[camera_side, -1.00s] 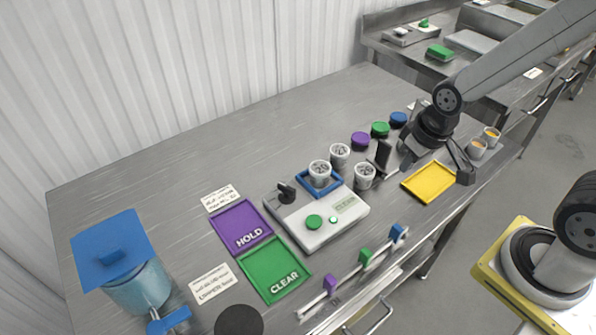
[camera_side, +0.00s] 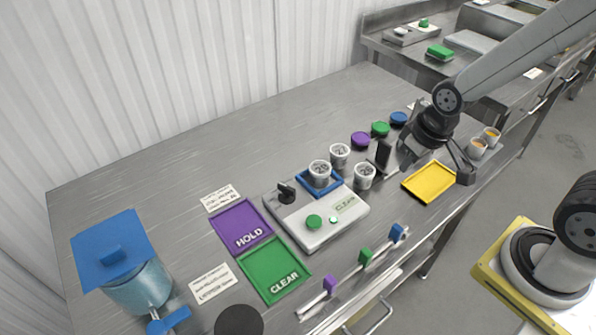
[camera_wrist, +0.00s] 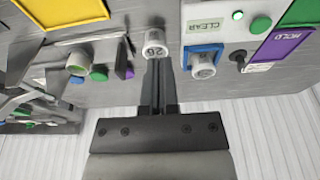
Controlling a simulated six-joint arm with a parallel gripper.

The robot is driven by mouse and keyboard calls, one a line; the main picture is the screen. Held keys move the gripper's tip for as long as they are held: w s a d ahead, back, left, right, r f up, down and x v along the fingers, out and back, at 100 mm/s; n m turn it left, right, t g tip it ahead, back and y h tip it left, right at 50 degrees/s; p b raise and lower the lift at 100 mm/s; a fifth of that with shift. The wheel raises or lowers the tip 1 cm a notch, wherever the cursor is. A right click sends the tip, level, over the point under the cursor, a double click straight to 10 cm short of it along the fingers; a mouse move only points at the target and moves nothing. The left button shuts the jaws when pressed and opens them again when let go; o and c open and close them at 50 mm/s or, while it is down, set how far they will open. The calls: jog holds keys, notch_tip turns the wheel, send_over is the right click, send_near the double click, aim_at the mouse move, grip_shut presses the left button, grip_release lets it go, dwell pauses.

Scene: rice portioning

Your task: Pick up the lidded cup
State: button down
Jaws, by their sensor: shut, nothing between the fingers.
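Three white cups with dark markings stand on the steel table. One cup (camera_side: 319,170) sits in the blue square holder on the scale, one (camera_side: 340,154) stands behind it, and one (camera_side: 365,176) stands at the scale's right. I cannot tell which has a lid. In the wrist view, my gripper (camera_wrist: 158,66) is shut and empty, with its fingers together. A cup marked 20 (camera_wrist: 155,43) appears just beyond the fingertips, and I cannot tell whether they touch. The cup on the scale (camera_wrist: 204,67) shows to the right. In the side view, the fingertips are hard to make out.
The scale (camera_side: 290,222) has a green button. Purple (camera_side: 360,139), green (camera_side: 380,128) and blue (camera_side: 398,118) lids lie behind. A yellow tray (camera_side: 428,182) lies at the right. Purple HOLD (camera_side: 240,226) and green CLEAR (camera_side: 273,268) mats lie left. A dark upright block (camera_side: 383,154) stands near the cups.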

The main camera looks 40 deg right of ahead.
grip_release()
dwell(0.4)
jog(key=m+g+y, duration=0.3)
jog(key=m+y, duration=0.9)
jog(key=m, duration=0.5)
send_near(320, 175)
jog(key=f, duration=0.3)
jog(key=shift+w+a, duration=0.2)
jog(key=shift+w+d+m+y, duration=0.2)
jog(key=shift+w+m+y, duration=0.3)
jog(key=shift+w+y, duration=0.25)
jog(key=shift+x, duration=1.3)
